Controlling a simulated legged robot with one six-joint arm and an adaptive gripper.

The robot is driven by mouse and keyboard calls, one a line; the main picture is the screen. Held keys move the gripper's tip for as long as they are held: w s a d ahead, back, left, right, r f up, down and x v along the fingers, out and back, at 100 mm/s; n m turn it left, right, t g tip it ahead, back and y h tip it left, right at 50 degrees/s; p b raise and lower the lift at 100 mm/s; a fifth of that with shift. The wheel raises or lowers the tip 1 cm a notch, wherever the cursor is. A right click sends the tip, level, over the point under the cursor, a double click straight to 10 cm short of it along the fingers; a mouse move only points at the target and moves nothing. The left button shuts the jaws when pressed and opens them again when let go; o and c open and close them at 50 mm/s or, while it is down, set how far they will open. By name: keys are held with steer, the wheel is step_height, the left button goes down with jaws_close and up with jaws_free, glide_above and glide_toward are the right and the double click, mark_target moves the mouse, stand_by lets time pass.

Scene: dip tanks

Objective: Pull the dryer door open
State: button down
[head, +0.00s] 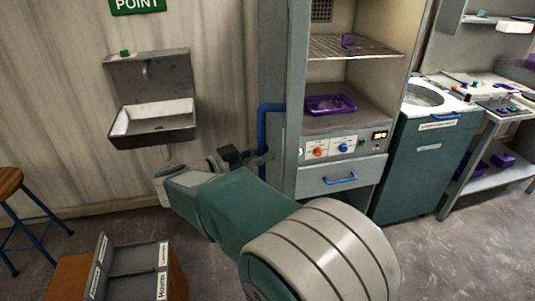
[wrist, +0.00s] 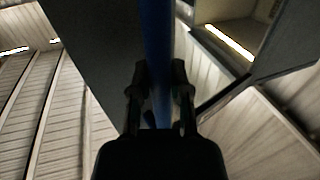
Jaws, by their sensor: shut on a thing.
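The dryer is a tall grey cabinet in the head view, with its inside in plain sight. Its door (head: 285,85) is a grey panel at the cabinet's left side, standing open and seen nearly edge-on. The blue door handle (head: 262,128) is an upright bar on the door's left face. My gripper (head: 262,157) is at the lower part of this handle and shut on it. In the wrist view the blue handle (wrist: 157,45) runs upward between the two fingers of my gripper (wrist: 160,85). My arm hides the door's lower part.
A purple tray (head: 330,104) lies inside the dryer, below a wire shelf (head: 350,47). A drawer with a blue handle (head: 339,181) is below. A sink (head: 153,122), a stool (head: 10,184) and a divided box (head: 128,262) are at left. Teal tank (head: 420,170) stands right.

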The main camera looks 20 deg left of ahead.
steer(key=c, duration=0.6)
jaws_free()
steer(key=v, duration=1.2)
steer(key=shift+f, duration=0.1)
